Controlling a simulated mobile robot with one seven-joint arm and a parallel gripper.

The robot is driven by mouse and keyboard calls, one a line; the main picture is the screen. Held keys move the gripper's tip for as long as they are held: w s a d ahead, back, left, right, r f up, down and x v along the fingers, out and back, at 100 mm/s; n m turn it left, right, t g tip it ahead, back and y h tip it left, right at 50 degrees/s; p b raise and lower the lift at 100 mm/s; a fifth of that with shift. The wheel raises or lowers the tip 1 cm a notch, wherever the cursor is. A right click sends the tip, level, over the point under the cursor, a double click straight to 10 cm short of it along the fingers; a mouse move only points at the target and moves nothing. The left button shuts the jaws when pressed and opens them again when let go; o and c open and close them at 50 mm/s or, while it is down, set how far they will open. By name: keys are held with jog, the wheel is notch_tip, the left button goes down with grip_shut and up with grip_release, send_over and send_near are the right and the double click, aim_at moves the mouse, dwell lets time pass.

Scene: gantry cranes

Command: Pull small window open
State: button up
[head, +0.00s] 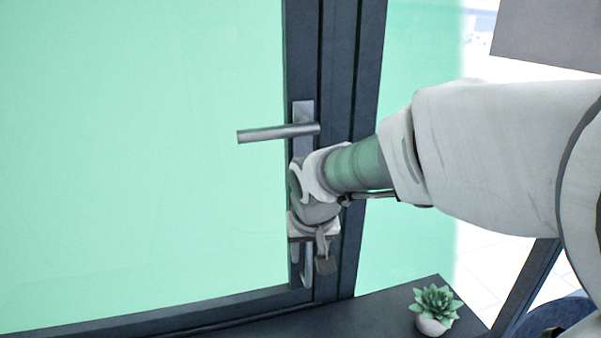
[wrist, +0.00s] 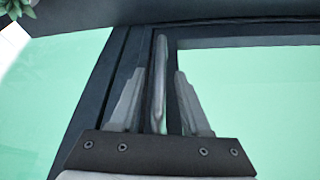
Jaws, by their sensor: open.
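The small window has a dark frame (head: 338,90) and green-tinted glass (head: 140,150). A grey lever handle (head: 268,133) on the frame sticks out to the left, above my gripper. My gripper (head: 312,265) is low on the frame in the head view, its fingers pointing down and partly hidden by the wrist. In the wrist view my open gripper (wrist: 159,75) has one finger on each side of an upright grey metal handle bar (wrist: 160,60). Gaps show between the bar and both fingers. Contact with the bar cannot be made out.
A small potted succulent (head: 436,308) stands on a dark ledge (head: 385,310) at the lower right; part of it shows in the wrist view (wrist: 15,7). A grey panel (head: 550,35) is at the upper right. My arm covers much of the right side.

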jog(key=shift+x, duration=1.4)
jog(key=shift+c, duration=0.3)
grip_shut()
